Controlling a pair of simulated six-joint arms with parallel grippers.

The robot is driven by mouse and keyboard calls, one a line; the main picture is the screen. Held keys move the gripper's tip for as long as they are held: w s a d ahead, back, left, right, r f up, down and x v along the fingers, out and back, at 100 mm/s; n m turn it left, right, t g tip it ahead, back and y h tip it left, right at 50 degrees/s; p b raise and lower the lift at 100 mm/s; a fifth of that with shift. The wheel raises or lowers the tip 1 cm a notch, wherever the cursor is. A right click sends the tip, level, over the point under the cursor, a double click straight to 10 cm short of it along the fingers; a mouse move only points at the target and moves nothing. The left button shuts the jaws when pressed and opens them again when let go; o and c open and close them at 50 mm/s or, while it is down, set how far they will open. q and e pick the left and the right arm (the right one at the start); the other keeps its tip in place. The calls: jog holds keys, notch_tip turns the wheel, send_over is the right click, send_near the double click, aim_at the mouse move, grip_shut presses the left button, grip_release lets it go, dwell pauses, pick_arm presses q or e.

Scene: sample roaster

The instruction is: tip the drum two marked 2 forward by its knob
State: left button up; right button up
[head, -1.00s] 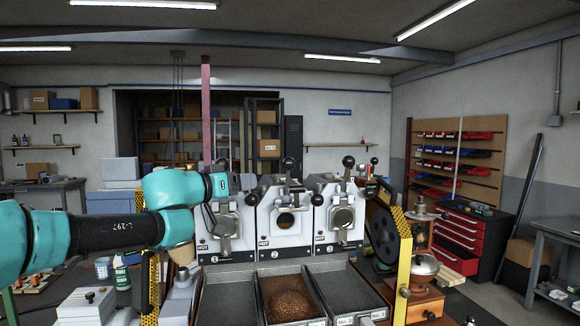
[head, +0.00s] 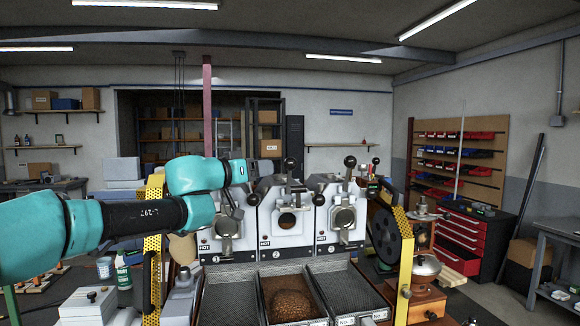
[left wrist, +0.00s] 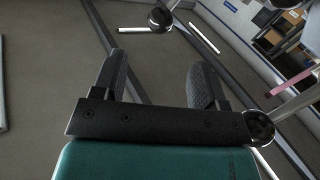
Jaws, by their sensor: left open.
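Drum two (head: 288,221), the middle white unit marked 2, has a dark round opening in its front. A black ball knob (head: 290,162) stands above its top. Another dark ball (head: 253,199) sits at its upper left. My left arm comes in from the left, its wrist in front of drum one's top, left of drum two. In the left wrist view my left gripper (left wrist: 155,75) is open with nothing between its fingers. One black ball (left wrist: 160,18) shows beyond the fingertips and another (left wrist: 258,127) beside the gripper's base; I cannot tell which drum each belongs to. My right gripper is out of view.
Drum one (head: 225,228) and drum three (head: 343,218) flank the middle drum closely. Mesh trays stand below; the middle one holds brown beans (head: 291,300). A yellow perforated guard (head: 404,265) with a black wheel (head: 384,236) bounds the right side.

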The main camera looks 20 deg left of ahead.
aim_at(286, 166)
pick_arm(q)
jog(key=x, duration=1.2)
grip_shut()
jog(key=shift+d, duration=0.15)
dwell(0.3)
